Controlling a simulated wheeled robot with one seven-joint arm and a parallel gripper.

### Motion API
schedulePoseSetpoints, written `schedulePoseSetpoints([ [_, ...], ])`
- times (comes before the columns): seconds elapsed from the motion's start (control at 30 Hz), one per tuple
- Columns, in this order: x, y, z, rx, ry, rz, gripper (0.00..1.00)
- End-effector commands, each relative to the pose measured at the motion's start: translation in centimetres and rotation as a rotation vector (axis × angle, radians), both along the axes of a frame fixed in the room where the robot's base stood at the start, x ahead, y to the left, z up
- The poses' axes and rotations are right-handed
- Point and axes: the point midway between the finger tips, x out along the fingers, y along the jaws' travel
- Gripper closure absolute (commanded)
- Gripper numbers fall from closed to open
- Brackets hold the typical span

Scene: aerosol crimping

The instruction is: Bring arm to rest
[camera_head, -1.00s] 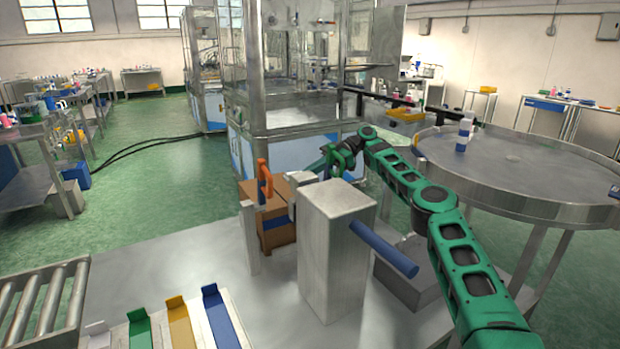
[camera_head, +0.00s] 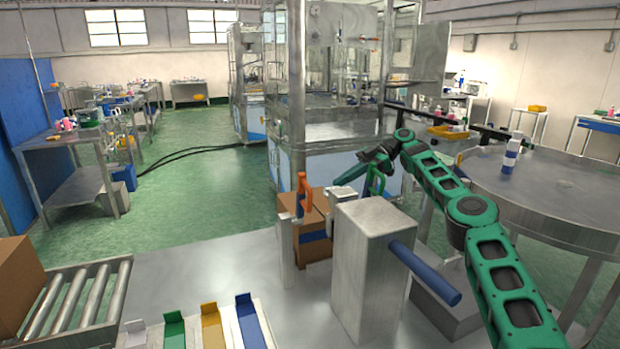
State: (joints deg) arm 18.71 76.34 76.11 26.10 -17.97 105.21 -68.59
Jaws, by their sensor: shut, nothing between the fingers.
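My green arm (camera_head: 488,246) reaches from the lower right up over the steel bench, bends at its elbow and points left. My gripper (camera_head: 356,183) is at the arm's far end, above and behind the grey steel block (camera_head: 365,262). Its fingers are small in the picture and it holds nothing that I can see. The gripper is shut.
A blue bar (camera_head: 425,273) sticks out from the steel block. A round steel table (camera_head: 560,195) stands at the right with bottles on it. A roller conveyor (camera_head: 75,308) and coloured trays (camera_head: 250,318) lie at the front left. The green floor at left is open.

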Motion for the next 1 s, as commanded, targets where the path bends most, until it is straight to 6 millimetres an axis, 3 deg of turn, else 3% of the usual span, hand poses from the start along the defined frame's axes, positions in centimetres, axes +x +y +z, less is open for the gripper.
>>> schedulePoseSetpoints([
  [0.03, -0.9, 1.1, 1.9, -0.050, -0.001, 0.004, 1.00],
  [0.2, -3.6, 4.2, 5.7, -0.222, 0.026, -0.026, 1.00],
  [0.5, -8.4, 7.2, 9.1, -0.518, 0.082, -0.167, 1.00],
  [0.77, -12.3, 6.5, 9.8, -0.746, 0.137, -0.376, 1.00],
  [1.0, -15.8, 3.4, 9.9, -0.904, 0.192, -0.617, 1.00],
])
